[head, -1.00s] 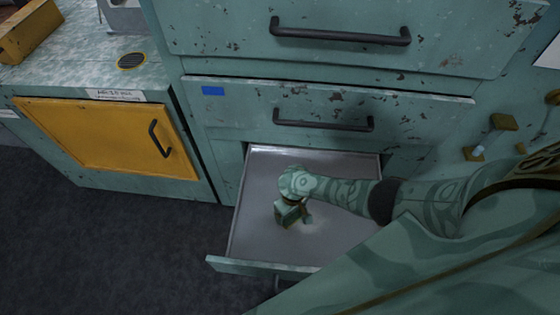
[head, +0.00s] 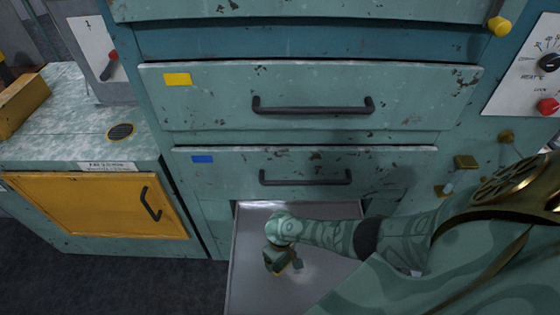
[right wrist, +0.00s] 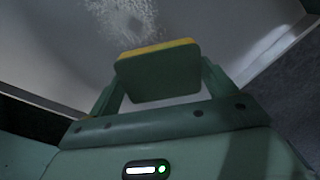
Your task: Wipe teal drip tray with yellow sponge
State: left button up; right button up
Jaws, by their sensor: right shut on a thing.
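The drip tray (head: 246,288) is a pulled-out, shallow grey-lined drawer low in the teal cabinet. Its bare floor also shows in the right wrist view (right wrist: 225,25). A pale speckled patch (right wrist: 128,22) marks the floor just beyond the sponge. The sponge (right wrist: 158,75) is a block with a dark green face and a yellow layer along its far edge. My right gripper (head: 284,262) is shut on it, with a finger on each side, inside the tray area. I cannot tell whether the sponge touches the floor. My left gripper is out of view.
Closed drawers with black handles (head: 313,106) stand above the tray. A yellow cabinet door (head: 100,205) is at left. Knobs and a switch panel (head: 530,75) are at right. Dark floor (head: 150,285) is free left of the tray.

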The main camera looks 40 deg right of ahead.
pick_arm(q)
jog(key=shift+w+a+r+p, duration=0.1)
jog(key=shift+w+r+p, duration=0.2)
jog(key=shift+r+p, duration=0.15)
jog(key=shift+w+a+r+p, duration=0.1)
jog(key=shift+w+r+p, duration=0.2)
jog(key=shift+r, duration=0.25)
